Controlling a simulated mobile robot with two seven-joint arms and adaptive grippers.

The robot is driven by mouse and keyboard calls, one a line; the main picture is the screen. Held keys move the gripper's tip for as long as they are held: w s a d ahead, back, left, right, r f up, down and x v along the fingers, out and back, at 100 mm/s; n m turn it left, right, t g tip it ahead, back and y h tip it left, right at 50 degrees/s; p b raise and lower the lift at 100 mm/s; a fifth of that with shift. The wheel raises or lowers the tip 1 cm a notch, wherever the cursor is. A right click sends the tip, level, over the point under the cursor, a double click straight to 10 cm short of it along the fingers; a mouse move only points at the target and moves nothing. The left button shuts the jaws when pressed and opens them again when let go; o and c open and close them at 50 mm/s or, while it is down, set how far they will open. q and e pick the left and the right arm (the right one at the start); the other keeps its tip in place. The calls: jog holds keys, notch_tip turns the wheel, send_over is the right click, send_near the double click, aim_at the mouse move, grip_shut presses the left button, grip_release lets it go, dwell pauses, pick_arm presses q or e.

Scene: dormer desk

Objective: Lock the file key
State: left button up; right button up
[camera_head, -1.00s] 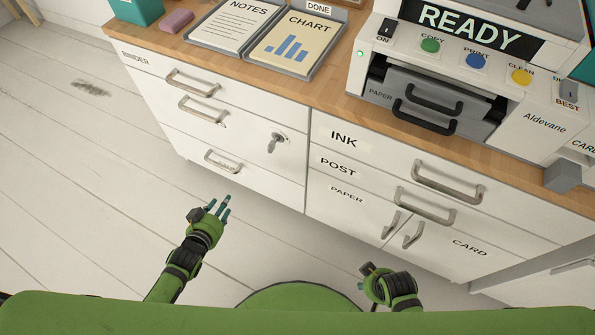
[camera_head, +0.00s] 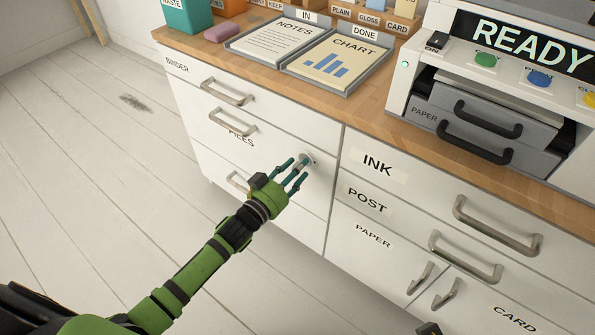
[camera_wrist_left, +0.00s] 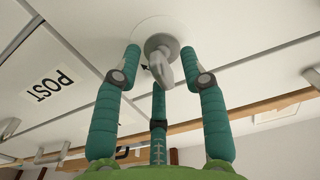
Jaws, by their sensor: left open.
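The file key (camera_head: 309,159) is a grey metal key in a round lock plate at the right of the white FILES drawer front (camera_head: 265,152). In the left wrist view the key (camera_wrist_left: 161,66) stands out from its plate, its bow a little tilted. My left gripper (camera_head: 298,171) is open at the key, with teal fingers (camera_wrist_left: 160,58) on either side of it and a third finger below. No clear grip on the key shows. In the head view the fingers partly hide the key. Only a dark bit of my right gripper (camera_head: 428,328) shows at the bottom edge.
Handles stick out from the drawers, such as the FILES handle (camera_head: 233,120) and the INK handle (camera_head: 497,226). On the wooden desktop (camera_head: 385,105) above stand the NOTES tray (camera_head: 272,43), the CHART tray (camera_head: 335,60) and a printer (camera_head: 480,95).

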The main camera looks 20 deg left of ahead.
pick_arm(q)
jog(key=shift+w+d, duration=0.1)
jog(key=shift+w, duration=0.15)
grip_shut()
